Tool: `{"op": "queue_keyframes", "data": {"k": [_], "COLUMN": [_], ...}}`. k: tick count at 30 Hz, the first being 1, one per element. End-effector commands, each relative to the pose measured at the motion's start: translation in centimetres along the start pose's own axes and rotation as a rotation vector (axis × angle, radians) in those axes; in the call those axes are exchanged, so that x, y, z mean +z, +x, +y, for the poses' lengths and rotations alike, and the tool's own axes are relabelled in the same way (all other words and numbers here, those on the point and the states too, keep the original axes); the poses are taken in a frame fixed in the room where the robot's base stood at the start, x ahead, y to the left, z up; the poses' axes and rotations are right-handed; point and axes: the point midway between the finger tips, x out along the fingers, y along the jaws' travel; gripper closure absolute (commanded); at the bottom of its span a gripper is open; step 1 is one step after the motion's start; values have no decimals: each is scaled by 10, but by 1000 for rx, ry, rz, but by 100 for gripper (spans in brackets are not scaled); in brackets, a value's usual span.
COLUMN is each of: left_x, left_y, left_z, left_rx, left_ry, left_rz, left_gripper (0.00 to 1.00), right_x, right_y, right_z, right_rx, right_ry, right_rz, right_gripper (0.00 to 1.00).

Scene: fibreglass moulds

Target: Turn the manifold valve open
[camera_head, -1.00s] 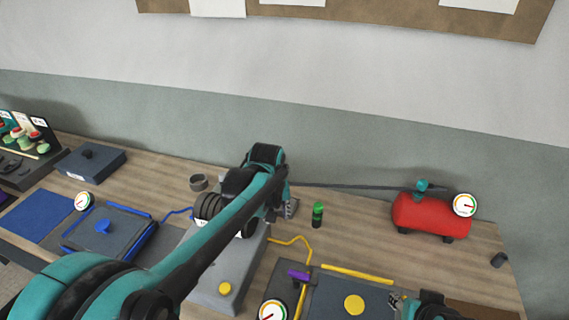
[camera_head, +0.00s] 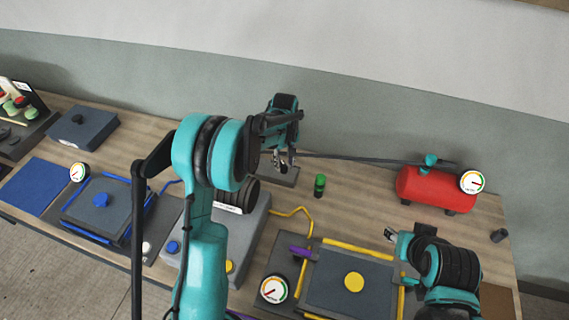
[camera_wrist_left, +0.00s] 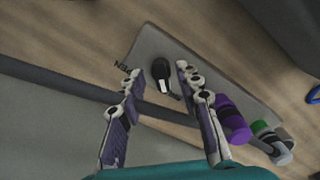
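A black valve handle with a white stripe (camera_wrist_left: 161,74) sits on a grey plate (camera_wrist_left: 180,48) in the left wrist view. Partly readable dark lettering is printed near the plate's edge. My left gripper (camera_wrist_left: 158,68) is open, with the handle showing between and beyond its fingertips; I see no contact. In the head view my left gripper (camera_head: 284,160) points down over the small grey plate (camera_head: 287,179), where the fingers hide the handle. My right gripper (camera_head: 391,236) is near the yellow-edged mould at the right; its opening is unclear.
A dark pipe (camera_head: 350,157) runs from the plate to a red tank (camera_head: 432,190) with a gauge. A grey box (camera_head: 252,225) with buttons is in front. A yellow-edged mould (camera_head: 335,290) and blue-edged mould (camera_head: 82,212) flank it.

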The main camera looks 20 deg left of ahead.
Motion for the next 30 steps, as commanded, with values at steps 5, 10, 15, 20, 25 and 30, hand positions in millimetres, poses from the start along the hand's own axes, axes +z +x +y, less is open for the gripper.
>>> {"op": "queue_keyframes", "data": {"k": [5, 10, 15, 20, 25, 30], "left_x": [0, 0, 0, 0, 0, 0], "left_y": [7, 7, 7, 7, 7, 7], "left_z": [0, 0, 0, 0, 0, 0], "left_rx": [0, 0, 0, 0, 0, 0], "left_ry": [0, 1, 1, 1, 16, 73], "left_rz": [0, 0, 0, 0, 0, 0], "left_gripper": [66, 66, 100, 100, 100, 100], "right_x": [1, 0, 0, 0, 1, 2], "right_y": [1, 1, 1, 1, 1, 3], "right_z": [0, 0, 0, 0, 0, 0], "right_rx": [0, 0, 0, 0, 0, 0], "right_ry": [0, 0, 0, 0, 0, 0], "right_rz": [0, 0, 0, 0, 0, 0], "right_gripper": [60, 60, 60, 60, 60, 60]}}
